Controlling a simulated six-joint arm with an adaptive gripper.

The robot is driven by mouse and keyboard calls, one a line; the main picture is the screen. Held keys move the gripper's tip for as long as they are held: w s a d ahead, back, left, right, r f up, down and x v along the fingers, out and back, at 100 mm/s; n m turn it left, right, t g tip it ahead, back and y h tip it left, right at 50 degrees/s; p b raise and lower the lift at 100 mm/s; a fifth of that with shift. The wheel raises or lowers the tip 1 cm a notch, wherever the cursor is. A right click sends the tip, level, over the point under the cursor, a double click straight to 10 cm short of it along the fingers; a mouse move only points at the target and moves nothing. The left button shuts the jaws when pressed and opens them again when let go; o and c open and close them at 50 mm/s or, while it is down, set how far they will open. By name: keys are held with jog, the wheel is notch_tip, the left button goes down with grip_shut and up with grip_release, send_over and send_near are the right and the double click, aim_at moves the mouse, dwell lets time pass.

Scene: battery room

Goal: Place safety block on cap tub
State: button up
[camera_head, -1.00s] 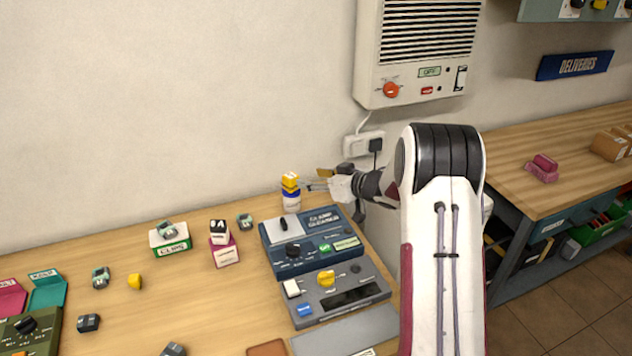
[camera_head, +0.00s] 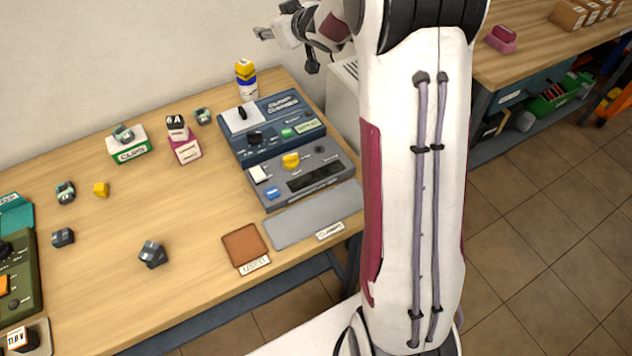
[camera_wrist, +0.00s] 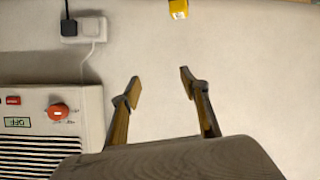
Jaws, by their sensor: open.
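A yellow block (camera_head: 245,68), which I take for the safety block, sits on top of a small white tub with a blue band (camera_head: 249,90), likely the cap tub, at the back of the bench. The tub's label is too small to read. The yellow block also shows at the top edge of the wrist view (camera_wrist: 178,8). My gripper (camera_head: 273,20) is above and to the right of the stack, apart from it. In the wrist view my gripper (camera_wrist: 160,75) has its fingers spread with nothing between them.
A blue charger unit (camera_head: 270,130) and a grey unit (camera_head: 320,165) stand in front of the tub. A clips box (camera_head: 130,150), a pink box (camera_head: 187,150) and several small blocks lie to the left. A wall heater (camera_wrist: 50,125) is near my gripper.

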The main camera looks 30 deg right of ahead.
jog(key=s+a+r+m+g+h, duration=0.15)
jog(key=s+r, duration=0.25)
jog(key=s, duration=0.6)
jog(key=s+a+r+m+g+h, duration=0.15)
jog(key=s+r, duration=0.25)
jog(key=s, duration=0.5)
jog(key=s+a+f+g+y, duration=0.1)
jog(key=s+a, duration=0.3)
jog(key=s, duration=0.5)
jog(key=s+a+f+g+y, duration=0.1)
jog(key=s+a+f+g, duration=0.1)
jog(key=s, duration=0.7)
jog(key=s+a+f+g, duration=0.1)
jog(key=s+a+f, duration=0.2)
jog(key=s+a, duration=0.3)
jog(key=s, duration=0.3)
jog(key=shift+s+f+y, duration=0.2)
jog(key=shift+s+y, duration=0.15)
jog(key=shift+y, duration=0.05)
